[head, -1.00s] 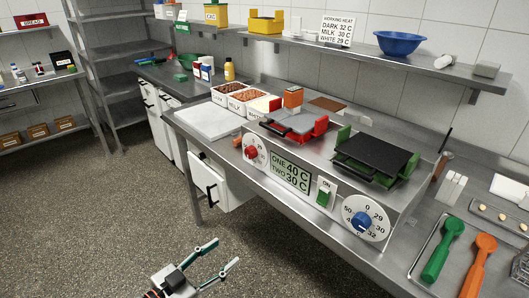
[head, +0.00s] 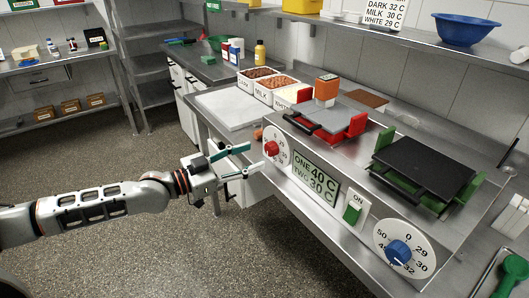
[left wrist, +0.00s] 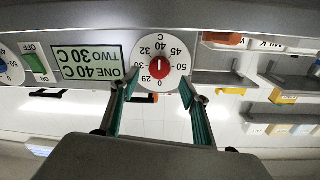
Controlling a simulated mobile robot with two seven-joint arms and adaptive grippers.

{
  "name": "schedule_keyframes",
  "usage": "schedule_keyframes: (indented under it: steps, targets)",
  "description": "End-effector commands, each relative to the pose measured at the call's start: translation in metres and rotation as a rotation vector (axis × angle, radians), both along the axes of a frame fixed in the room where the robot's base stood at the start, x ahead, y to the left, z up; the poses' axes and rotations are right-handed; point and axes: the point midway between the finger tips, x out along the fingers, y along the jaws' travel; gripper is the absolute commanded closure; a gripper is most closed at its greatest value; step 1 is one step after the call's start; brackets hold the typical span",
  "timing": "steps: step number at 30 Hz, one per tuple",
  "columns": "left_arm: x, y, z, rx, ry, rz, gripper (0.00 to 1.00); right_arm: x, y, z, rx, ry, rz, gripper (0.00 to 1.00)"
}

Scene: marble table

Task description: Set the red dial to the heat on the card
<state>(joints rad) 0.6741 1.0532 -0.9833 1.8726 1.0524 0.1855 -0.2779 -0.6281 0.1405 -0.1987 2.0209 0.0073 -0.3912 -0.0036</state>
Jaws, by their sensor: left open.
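The red dial (head: 271,148) is at the left end of the steel unit's front panel. In the left wrist view, upside down, the red dial (left wrist: 160,66) carries a white mark that lines up with 40. The display (head: 316,177) reads ONE 40 C, TWO 30 C. The card (head: 379,14), partly cut off, reads DARK 32 C, MILK 30 C, WHITE 29 C. My left gripper (head: 250,158) is open and empty, just in front of the dial. In the wrist view its fingers stand either side of the dial's lower part. My right gripper is out of view.
A blue dial (head: 398,252) and a green switch (head: 353,210), marked ON, share the panel. Tubs (head: 262,93) marked DARK and MILK stand behind.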

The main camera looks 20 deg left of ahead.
Motion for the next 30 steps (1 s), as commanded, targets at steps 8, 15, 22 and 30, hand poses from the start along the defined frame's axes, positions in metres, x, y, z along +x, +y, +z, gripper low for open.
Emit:
schedule_keyframes:
  steps: [8,15,22,30]
  targets:
    - [0.028,-0.025,0.0,-0.001,-0.001,0.0,0.54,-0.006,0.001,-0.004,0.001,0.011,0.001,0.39]
    - [0.034,-0.03,-0.001,0.001,0.001,-0.001,0.54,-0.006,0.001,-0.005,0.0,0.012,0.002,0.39]
    - [0.034,-0.03,-0.001,0.001,0.001,-0.001,0.72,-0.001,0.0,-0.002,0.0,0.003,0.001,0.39]
    - [0.034,-0.03,-0.001,-0.001,0.002,-0.001,0.93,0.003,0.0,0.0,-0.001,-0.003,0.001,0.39]
